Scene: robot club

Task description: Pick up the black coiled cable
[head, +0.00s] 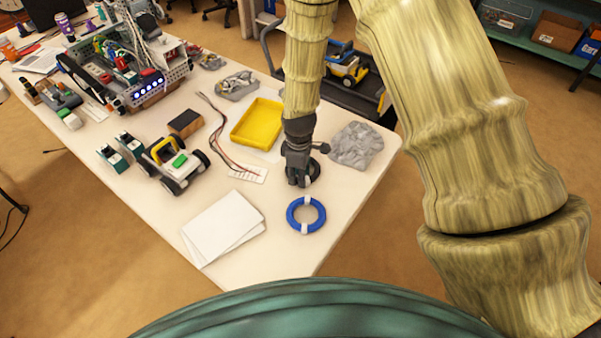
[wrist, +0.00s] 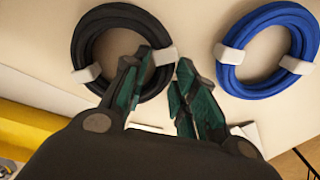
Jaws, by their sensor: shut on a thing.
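The black coiled cable (wrist: 85,38) is a round coil with white ties in the wrist view. In the head view the black coil (head: 314,170) shows partly behind my gripper (head: 302,182), at the table's near right part. My gripper's fingers (wrist: 162,90) are at the coil's right side in the wrist view. They are shut on the coil's rim by a white tie. Whether the coil is clear of the table I cannot tell.
A blue coiled cable (head: 293,218) lies just in front of the black one. White papers (head: 222,228), a yellow tray (head: 257,124), a grey crumpled item (head: 356,146) and a small wheeled robot (head: 176,165) are around on the table (head: 285,257). The table's right edge is close.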

